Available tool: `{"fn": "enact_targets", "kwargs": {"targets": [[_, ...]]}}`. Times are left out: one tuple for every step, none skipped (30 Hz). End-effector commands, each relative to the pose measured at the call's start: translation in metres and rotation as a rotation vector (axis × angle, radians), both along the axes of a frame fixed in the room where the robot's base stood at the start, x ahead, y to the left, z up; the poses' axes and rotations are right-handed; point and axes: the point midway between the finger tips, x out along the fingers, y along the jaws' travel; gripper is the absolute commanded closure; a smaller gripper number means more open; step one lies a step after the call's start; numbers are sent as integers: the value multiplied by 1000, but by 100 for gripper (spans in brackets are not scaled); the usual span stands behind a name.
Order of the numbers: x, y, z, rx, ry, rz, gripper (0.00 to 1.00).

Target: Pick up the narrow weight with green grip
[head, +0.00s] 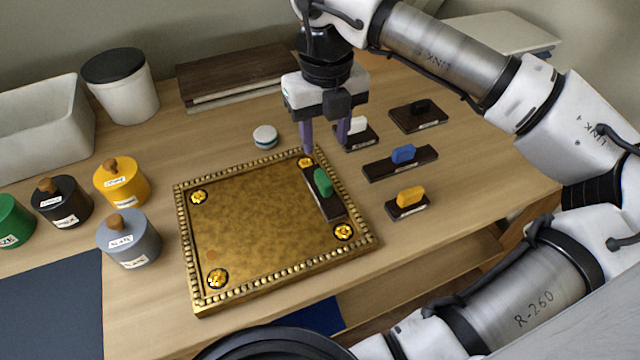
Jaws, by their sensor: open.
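The narrow weight with green grip is a long dark bar (333,207) with an upright green grip (323,182). It lies on the right side of the gilt tray (250,235), between two gold rosettes. My gripper (326,146) points down with its two purple fingers apart and nothing between them. In the picture it is above and behind the green grip, near the tray's back right corner. I cannot tell its exact height. The left finger overlaps the tray's back corner in view.
Right of the tray lie dark weights with a white grip (357,125), blue grip (403,153), yellow grip (410,195) and black grip (421,107). A small round white-lidded thing (265,136) sits behind the tray. Several lidded pots, including a yellow one (122,186), stand left.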

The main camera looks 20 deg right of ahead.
Motion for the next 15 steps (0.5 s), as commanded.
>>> {"fn": "enact_targets", "kwargs": {"targets": [[-1,0,-10,4,3,2,56],[-1,0,-16,3,3,1,56],[0,1,-24,4,2,1,56],[-1,1,-30,4,2,2,56],[-1,1,-35,4,2,1,56],[0,1,-41,4,1,1,56],[0,1,-45,4,0,1,56],[0,1,-49,4,1,1,56],[0,1,-53,3,0,2,56],[0,1,-55,3,-1,2,56],[0,1,-56,2,-1,1,56],[0,1,-58,3,-1,1,56],[1,1,-60,4,0,2,56],[1,1,-62,5,0,2,56],[2,1,-65,5,0,2,56]]}}
